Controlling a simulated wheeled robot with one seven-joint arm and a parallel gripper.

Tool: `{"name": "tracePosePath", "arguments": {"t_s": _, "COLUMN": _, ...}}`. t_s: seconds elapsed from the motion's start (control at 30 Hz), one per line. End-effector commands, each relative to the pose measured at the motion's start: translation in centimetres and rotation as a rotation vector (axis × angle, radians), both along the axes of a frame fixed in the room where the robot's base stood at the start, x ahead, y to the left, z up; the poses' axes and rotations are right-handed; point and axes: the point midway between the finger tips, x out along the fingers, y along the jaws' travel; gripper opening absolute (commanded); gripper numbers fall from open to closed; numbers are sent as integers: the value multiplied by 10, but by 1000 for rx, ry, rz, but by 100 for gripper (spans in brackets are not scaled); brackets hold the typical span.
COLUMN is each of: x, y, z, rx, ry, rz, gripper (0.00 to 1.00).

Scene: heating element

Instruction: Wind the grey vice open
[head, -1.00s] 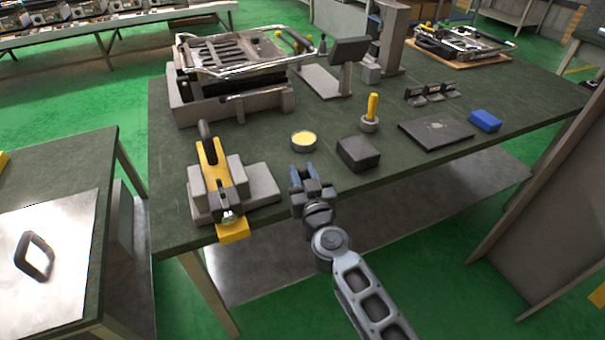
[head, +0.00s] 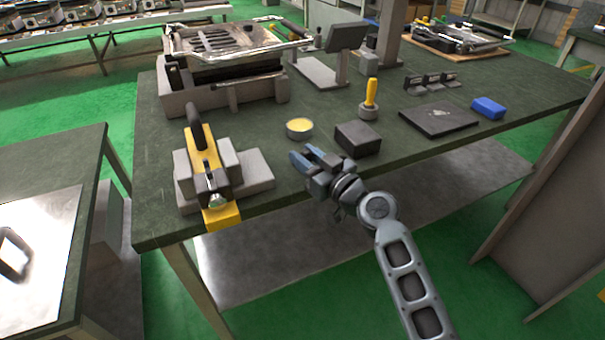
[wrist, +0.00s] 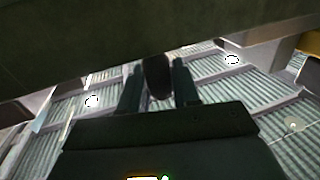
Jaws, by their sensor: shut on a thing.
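The grey vice (head: 254,170) stands at the front left of the green bench, with blocky grey jaws on a flat grey base. A yellow bar with a dark upright handle (head: 195,127) lies along its middle, and its yellow end hangs over the bench's front edge. My gripper (head: 306,160) is to the right of the vice, apart from it, near the front edge, with its fingers toward the upper left. In the wrist view a dark rounded piece (wrist: 157,76) sits between my two fingers. What this piece belongs to I cannot tell.
A dark grey block (head: 358,138) is close to the right of my gripper. A round yellow-filled tin (head: 299,128) is just behind it. Farther off are a yellow-handled tool (head: 370,95), a dark plate (head: 438,118) and a blue block (head: 488,107).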

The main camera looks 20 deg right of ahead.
Motion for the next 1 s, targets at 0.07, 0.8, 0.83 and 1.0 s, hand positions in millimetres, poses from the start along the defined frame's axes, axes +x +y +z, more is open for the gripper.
{"name": "tracePosePath", "arguments": {"t_s": 0.07, "x": 2, "y": -5, "z": -7, "rx": 2, "ry": -11, "rz": 41, "gripper": 1}}
{"name": "tracePosePath", "arguments": {"t_s": 0.8, "x": 7, "y": -21, "z": -2, "rx": -1, "ry": -3, "rz": 477, "gripper": 0}}
{"name": "tracePosePath", "arguments": {"t_s": 0.83, "x": 8, "y": -21, "z": -2, "rx": -1, "ry": -4, "rz": 490, "gripper": 0}}
{"name": "tracePosePath", "arguments": {"t_s": 1.0, "x": 9, "y": -23, "z": -1, "rx": -1, "ry": -2, "rz": 544, "gripper": 0}}
